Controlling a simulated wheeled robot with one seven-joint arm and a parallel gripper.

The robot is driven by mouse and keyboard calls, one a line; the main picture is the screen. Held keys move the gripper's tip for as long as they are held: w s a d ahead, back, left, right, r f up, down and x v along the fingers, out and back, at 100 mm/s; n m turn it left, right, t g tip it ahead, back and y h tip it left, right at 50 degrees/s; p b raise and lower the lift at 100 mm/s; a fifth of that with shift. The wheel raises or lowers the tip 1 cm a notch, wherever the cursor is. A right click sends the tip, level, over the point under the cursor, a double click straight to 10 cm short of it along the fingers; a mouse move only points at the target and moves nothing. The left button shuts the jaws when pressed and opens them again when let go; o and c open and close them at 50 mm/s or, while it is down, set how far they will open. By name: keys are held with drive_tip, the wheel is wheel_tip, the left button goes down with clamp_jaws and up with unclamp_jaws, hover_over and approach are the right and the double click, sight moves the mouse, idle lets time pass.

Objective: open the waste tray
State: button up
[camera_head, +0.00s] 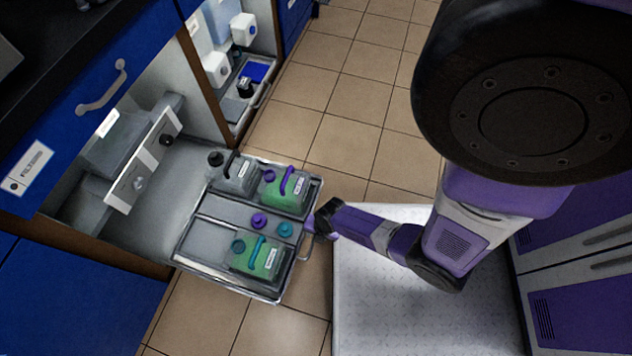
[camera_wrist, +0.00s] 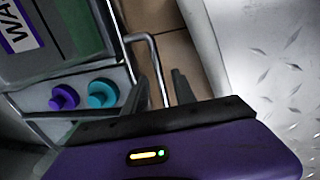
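The waste tray (camera_head: 228,208) is a grey metal tray pulled well out of the cabinet under the blue drawer. It holds green containers (camera_head: 291,193) with purple and teal handles, a grey container, and loose purple and teal caps (camera_head: 285,229). Its bar handle (camera_wrist: 154,62) is on the outer side, facing my gripper. My gripper (camera_wrist: 162,92) is at the handle, with one finger on each side of the bar. The fingers look apart, with small gaps to the bar. In the head view, the gripper (camera_head: 312,226) is small and its fingertips are hard to make out.
A blue drawer front with a handle (camera_head: 102,86) is above the tray opening. Another open compartment (camera_head: 240,98) with white bottles is behind. My patterned metal base deck lies right of the tray. The tiled floor (camera_head: 345,88) beyond is clear.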

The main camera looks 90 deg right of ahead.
wheel_tip(320, 180, up, 8)
drive_tip(key=s+p, duration=0.1)
drive_tip(key=p, duration=0.2)
drive_tip(key=shift+s+a+f+p, duration=0.15)
drive_tip(key=shift+s+a+p, duration=0.05)
drive_tip(key=shift+p, duration=0.15)
idle(0.4)
